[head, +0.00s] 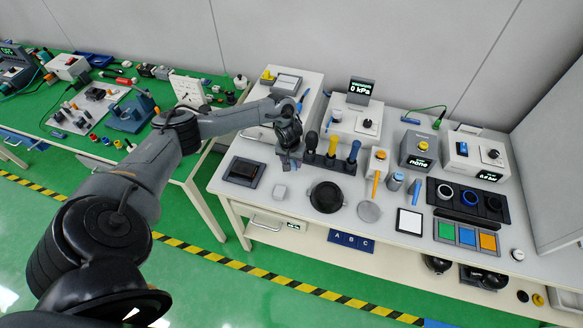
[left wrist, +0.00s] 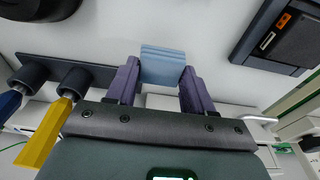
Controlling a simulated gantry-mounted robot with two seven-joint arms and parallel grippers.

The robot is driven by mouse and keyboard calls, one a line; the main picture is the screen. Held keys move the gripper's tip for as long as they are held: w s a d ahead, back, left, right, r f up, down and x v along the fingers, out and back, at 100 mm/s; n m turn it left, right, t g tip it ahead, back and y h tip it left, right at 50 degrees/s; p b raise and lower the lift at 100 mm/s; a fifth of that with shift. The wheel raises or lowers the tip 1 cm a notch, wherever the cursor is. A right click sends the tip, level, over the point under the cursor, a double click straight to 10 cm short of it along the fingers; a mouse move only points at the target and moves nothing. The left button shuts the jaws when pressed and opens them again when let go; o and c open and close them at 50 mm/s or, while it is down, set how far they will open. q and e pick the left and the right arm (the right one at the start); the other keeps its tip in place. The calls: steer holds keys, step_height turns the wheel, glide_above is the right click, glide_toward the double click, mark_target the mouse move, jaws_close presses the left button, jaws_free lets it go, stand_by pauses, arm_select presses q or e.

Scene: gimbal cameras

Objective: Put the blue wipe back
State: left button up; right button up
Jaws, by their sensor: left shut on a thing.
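My left gripper (head: 289,158) is over the left part of the white workbench, just left of the upright-handled tools. In the left wrist view its two purple-grey fingers (left wrist: 160,85) are shut on a folded light blue cloth-like block (left wrist: 163,64), which looks like the blue wipe. In the head view the gripper hides this block. A tray (head: 435,239) with green, blue (head: 466,236) and orange sections lies at the bench's right front. My right gripper is not in view.
Near the gripper are a rack with black, yellow (head: 333,143) and blue handles, a black dish (head: 326,196), a dark box (head: 244,171) and a small pale square (head: 280,191). Instruments line the back. A green-topped table (head: 95,140) stands left.

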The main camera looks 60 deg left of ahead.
arm_select(q)
steer(key=shift+f+b, duration=0.45)
steer(key=shift+f, duration=1.6)
steer(key=shift+f, duration=0.1)
steer(key=o, duration=1)
